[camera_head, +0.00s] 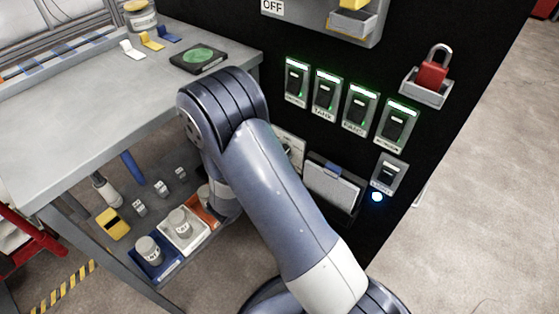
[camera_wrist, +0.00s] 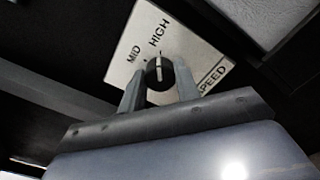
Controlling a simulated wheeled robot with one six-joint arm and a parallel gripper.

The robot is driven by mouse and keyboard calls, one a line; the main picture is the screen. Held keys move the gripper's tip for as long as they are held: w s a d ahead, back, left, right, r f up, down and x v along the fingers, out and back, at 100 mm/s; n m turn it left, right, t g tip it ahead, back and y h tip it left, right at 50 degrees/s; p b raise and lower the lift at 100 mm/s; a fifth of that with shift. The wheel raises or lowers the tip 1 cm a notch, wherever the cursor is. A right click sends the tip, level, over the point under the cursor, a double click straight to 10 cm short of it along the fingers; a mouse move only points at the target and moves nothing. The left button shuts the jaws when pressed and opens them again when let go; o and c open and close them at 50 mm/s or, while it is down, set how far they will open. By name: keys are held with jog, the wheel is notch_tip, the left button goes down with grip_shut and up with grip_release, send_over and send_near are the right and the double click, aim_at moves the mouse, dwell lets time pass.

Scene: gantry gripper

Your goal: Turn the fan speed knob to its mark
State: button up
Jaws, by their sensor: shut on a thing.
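The fan speed knob (camera_wrist: 159,71) is a round black knob with a white line. It sits on a white plate (camera_wrist: 192,50) printed MID, HIGH and SPEED. In the wrist view the line runs nearly straight up, toward the HIGH print; MID lies to its left. My gripper (camera_wrist: 160,83) has one finger on each side of the knob and is shut on it. In the head view the plate (camera_head: 291,146) shows only in part beside my arm, which hides my gripper and most of the knob.
The black panel also carries several lit switches (camera_head: 325,92), a red padlock (camera_head: 433,72) and a grey document holder (camera_head: 332,184). A grey workbench (camera_head: 90,105) stands to the left, with trays and cups (camera_head: 180,222) below it. Open floor lies to the right.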

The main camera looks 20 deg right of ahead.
jog(key=shift+f+m+b, duration=0.15)
jog(key=shift+m+b, duration=0.35)
jog(key=shift+m, duration=0.1)
jog(key=o, duration=1)
jog(key=shift+c, duration=0.2)
jog(key=p+v, duration=0.2)
jog(key=v, duration=0.8)
jog(key=shift+s+a, duration=0.25)
jog(key=shift+a, duration=0.05)
jog(key=shift+d, duration=0.1)
